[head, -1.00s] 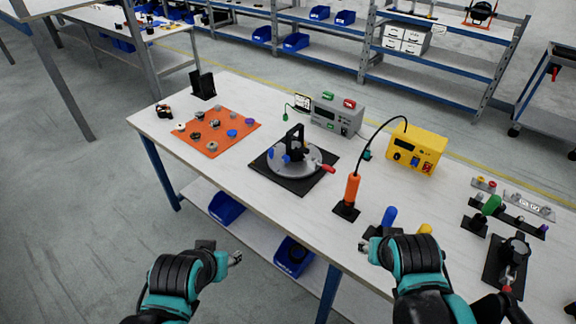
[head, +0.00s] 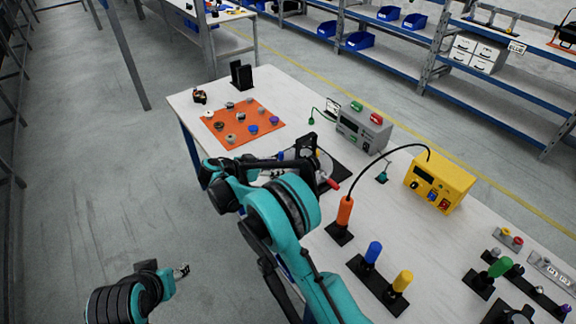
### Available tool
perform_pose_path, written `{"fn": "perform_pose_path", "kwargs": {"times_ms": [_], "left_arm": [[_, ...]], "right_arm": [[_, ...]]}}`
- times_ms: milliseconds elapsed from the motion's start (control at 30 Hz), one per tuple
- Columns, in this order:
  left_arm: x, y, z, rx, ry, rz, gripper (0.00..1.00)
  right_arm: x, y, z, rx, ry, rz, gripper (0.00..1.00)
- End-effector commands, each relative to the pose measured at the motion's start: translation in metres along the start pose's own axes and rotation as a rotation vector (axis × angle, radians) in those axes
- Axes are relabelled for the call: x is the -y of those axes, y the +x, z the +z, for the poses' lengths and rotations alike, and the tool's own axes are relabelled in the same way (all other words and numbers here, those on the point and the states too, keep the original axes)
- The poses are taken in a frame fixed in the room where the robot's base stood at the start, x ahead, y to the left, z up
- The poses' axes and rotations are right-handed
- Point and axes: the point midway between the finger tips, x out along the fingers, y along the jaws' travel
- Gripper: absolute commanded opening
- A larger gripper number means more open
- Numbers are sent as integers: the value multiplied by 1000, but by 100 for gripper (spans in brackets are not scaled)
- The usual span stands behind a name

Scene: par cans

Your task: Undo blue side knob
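The fixture stands on a black mat (head: 337,170) near the table's middle: a black bracket (head: 307,143) on a grey disc, with a red handle (head: 333,185) at its right. My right arm covers much of the disc. A bit of blue (head: 287,155) shows at the bracket's left, perhaps the blue side knob, mostly hidden. My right gripper (head: 304,165) reaches across to the fixture's left side, close to the bracket; its fingers and any contact are unclear. My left gripper (head: 182,271) is low at the left, off the table, too small to read.
An orange mat (head: 215,125) with several small knobs lies at the table's far left. A grey box (head: 362,130) and a yellow box (head: 440,183) stand behind. An orange-handled tool (head: 344,211) and blue (head: 373,252) and yellow (head: 402,280) handles stand on the right.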

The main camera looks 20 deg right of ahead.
Motion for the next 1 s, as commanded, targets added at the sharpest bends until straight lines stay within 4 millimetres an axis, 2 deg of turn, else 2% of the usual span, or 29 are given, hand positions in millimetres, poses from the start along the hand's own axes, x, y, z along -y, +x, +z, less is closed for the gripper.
{"fn": "perform_pose_path", "kwargs": {"times_ms": [100,267,500,700,1000], "left_arm": [[0,-2,-1,0,0,0,48],[0,1,1,0,0,0,48],[0,12,9,0,0,0,48],[0,18,13,0,0,0,48],[0,19,14,0,0,0,48]], "right_arm": [[10,1,15,-48,58,13,48],[12,10,21,-71,88,21,48],[11,49,20,-70,89,21,48],[11,74,17,-69,88,20,48],[11,80,15,-69,86,18,48]]}}
